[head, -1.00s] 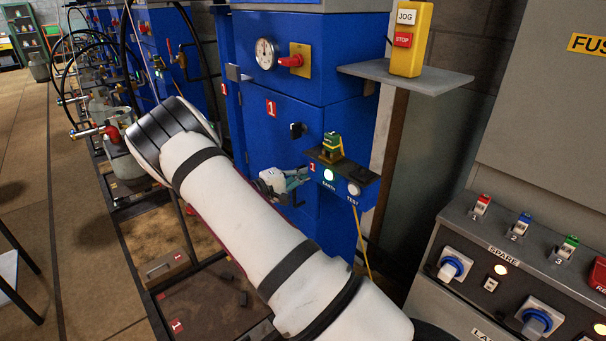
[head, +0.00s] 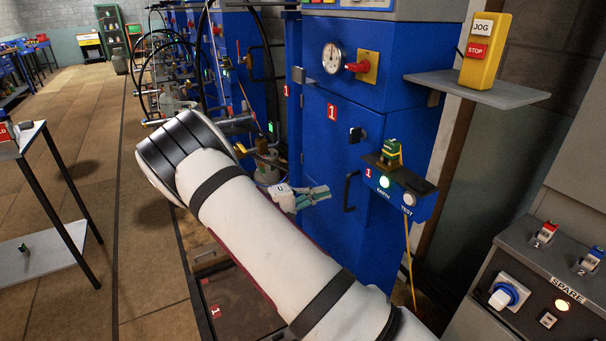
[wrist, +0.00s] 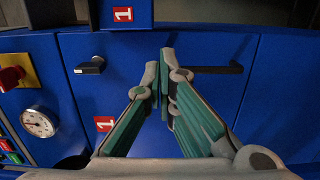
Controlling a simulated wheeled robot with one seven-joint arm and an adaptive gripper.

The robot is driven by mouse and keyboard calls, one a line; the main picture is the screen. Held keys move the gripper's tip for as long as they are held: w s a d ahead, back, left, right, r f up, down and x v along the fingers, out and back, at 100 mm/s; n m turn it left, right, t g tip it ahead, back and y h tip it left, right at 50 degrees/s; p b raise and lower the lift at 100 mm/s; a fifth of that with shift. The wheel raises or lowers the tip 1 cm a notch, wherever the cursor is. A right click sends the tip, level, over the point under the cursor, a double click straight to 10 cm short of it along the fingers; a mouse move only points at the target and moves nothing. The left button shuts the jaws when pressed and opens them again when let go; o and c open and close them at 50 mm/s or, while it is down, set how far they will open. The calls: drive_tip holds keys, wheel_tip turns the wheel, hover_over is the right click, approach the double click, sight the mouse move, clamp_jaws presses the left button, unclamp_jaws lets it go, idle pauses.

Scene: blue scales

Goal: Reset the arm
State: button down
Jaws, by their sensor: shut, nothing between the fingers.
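My gripper (head: 318,194) shows beyond my white arm in the head view, in front of the blue cabinet (head: 335,215) marked 1. In the wrist view my gripper (wrist: 164,85) has its green and grey fingers drawn together at the tips, with nothing between them. Behind the fingers is the blue cabinet door with a black handle (wrist: 215,70) and a black latch knob (wrist: 90,65). I cannot tell the distance from the fingertips to the door, but no contact shows.
A small shelf (head: 405,182) with a green and yellow device (head: 393,153) juts from the cabinet. A yellow JOG/STOP box (head: 485,50) stands on a grey shelf (head: 478,92). A control panel (head: 530,300) is at lower right. A table (head: 50,245) stands left; the floor between is open.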

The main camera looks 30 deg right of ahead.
drive_tip(key=s+a+r+m+g+y, duration=0.1)
drive_tip(key=s+a+r+y, duration=0.1)
drive_tip(key=s+r+y, duration=0.65)
drive_tip(key=s+a+r+m+g+y, duration=0.1)
drive_tip(key=s+a+r+g+y, duration=0.3)
drive_tip(key=s, duration=0.8)
drive_tip(key=s+a+r+n+t+y, duration=0.1)
drive_tip(key=s+a+r+t+y, duration=0.2)
drive_tip(key=s+a, duration=0.45)
drive_tip(key=s+a+r+n+t+y, duration=0.1)
drive_tip(key=s+a+n+t+y, duration=0.25)
drive_tip(key=s, duration=0.75)
wheel_tip(320, 180, up, 14)
drive_tip(key=m+t+h+p, duration=0.1)
drive_tip(key=t+p, duration=0.3)
drive_tip(key=p, duration=0.8)
drive_tip(key=shift+s+m, duration=0.2)
drive_tip(key=shift+m, duration=0.15)
drive_tip(key=shift+a, duration=0.1)
drive_tip(key=c, duration=2.4)
unclamp_jaws()
